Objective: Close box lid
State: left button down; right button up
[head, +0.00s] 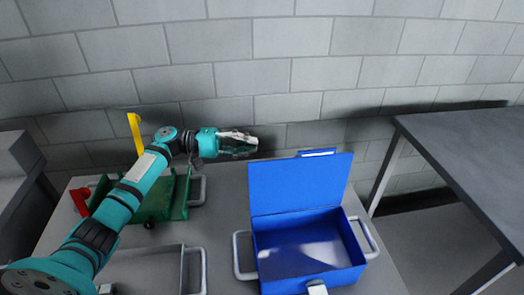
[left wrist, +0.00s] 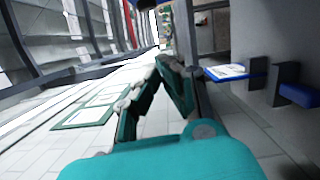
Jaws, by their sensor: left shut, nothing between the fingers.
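A blue box (head: 312,269) stands on the grey table with its lid (head: 298,186) open, raised at the back edge and facing me. The inside of the box shows and looks empty. My left gripper (head: 254,146) is shut and empty, just above and left of the lid's upper left corner, apart from it as far as I can tell. In the left wrist view its fingers (left wrist: 167,66) come together. Blue parts (left wrist: 228,72) show at the right there; I cannot tell which part of the box they are. My right gripper is not in view.
A green open box (head: 166,199) with red and yellow handles stands left, partly behind my left arm. A grey metal tray (head: 150,268) lies in front of it. A brick wall (head: 330,60) rises close behind. A dark table (head: 470,150) stands at the right across a gap.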

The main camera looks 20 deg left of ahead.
aim_at(298, 181)
pick_arm(q)
jog(key=d+p, duration=0.4)
jog(key=d, duration=0.6)
jog(key=shift+d+r+p, duration=0.2)
jog(key=shift+r+p, duration=0.1)
jog(key=shift+p, duration=0.1)
jog(key=shift+d, duration=0.1)
